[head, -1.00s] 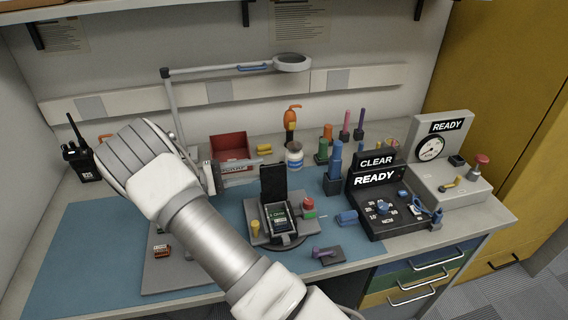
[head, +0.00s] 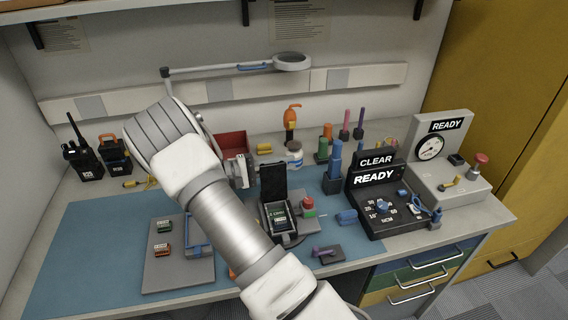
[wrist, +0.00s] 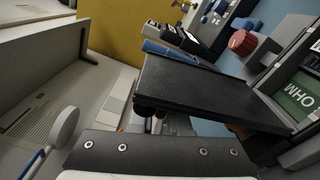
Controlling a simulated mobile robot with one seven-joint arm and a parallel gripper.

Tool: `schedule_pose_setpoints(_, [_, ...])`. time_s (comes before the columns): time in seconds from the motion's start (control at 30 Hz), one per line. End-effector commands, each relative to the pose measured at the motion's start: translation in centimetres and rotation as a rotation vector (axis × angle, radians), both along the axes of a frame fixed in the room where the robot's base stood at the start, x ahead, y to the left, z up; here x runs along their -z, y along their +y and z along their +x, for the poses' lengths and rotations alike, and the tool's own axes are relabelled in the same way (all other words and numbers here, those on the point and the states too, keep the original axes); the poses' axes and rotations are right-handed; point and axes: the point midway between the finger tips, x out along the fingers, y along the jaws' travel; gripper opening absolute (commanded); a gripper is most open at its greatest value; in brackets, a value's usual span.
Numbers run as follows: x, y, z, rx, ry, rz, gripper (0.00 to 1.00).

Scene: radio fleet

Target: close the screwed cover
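The black cover (head: 273,182) stands raised at the back of a device in a dark grey holder (head: 297,237). The device's open bay (head: 280,218) shows a green labelled part. In the wrist view the cover (wrist: 205,92) crosses the middle as a dark slab, and the green part (wrist: 298,97) lies to its right. My gripper (head: 246,172) is just left of the raised cover in the head view. Its fingers are mostly hidden by the cover in the wrist view, so I cannot tell whether they touch it or how wide they are.
A red stop-like button (head: 307,203) sits right of the device, and a purple-handled item (head: 326,252) in front. The black READY box (head: 385,205) stands farther right. A grey tray (head: 178,262) with small orange and green blocks lies left. A red bin (head: 232,143) is behind.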

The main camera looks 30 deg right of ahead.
Motion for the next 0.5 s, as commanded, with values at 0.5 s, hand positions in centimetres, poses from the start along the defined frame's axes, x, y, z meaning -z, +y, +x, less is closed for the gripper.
schedule_pose_setpoints(0.5, [-0.08, 0.02, 0.04, 0.0, -0.001, -0.001, 0.0])
